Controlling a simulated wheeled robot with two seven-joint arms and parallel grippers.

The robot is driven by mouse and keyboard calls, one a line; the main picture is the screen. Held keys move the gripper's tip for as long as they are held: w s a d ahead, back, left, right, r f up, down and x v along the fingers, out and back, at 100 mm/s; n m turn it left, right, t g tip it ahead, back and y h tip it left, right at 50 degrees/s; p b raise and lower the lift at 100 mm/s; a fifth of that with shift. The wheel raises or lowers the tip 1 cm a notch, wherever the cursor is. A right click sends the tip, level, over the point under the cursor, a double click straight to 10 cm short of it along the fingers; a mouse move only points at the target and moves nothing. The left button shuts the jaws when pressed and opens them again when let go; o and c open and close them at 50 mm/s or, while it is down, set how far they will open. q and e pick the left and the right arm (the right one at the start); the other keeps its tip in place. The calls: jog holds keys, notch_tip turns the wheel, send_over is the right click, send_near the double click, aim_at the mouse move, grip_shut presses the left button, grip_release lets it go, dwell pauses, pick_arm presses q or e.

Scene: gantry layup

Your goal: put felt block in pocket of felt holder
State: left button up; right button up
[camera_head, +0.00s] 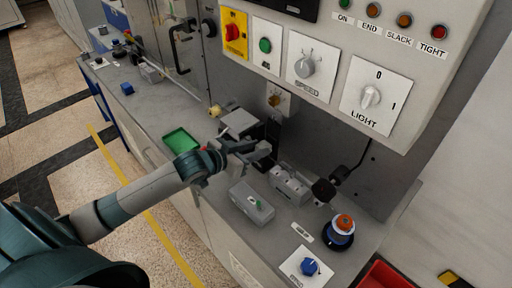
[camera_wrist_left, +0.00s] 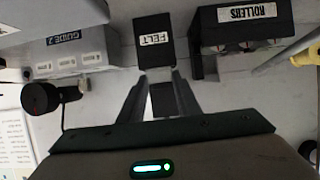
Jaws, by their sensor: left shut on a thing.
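My left gripper (camera_head: 248,152) reaches in from the left over the bench and is shut on a small dark piece (camera_wrist_left: 163,99), which I take to be the felt block. The piece shows between the fingers in the left wrist view and is mostly hidden by them. A black box labelled FELT (camera_wrist_left: 154,42), seemingly the felt holder, stands just past the fingertips in that view. Its pocket cannot be made out, and I cannot tell whether the block touches it. In the head view the gripper hides much of this spot. My right gripper is not in view.
A black ROLLERS unit (camera_wrist_left: 240,28) and a grey GUIDE 2 block (camera_wrist_left: 70,58) flank the FELT box. The control panel (camera_head: 330,60) overhangs behind.

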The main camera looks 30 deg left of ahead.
pick_arm(q)
jog(key=shift+f, duration=0.25)
jog(key=o, duration=1.1)
jog(key=shift+r, duration=0.2)
jog(key=shift+s, duration=0.15)
jog(key=b+v, duration=0.2)
jog(key=v, duration=0.9)
jog(key=shift+s+b, duration=0.3)
jog(key=shift+b, duration=0.05)
jog(key=shift+a+r, duration=0.15)
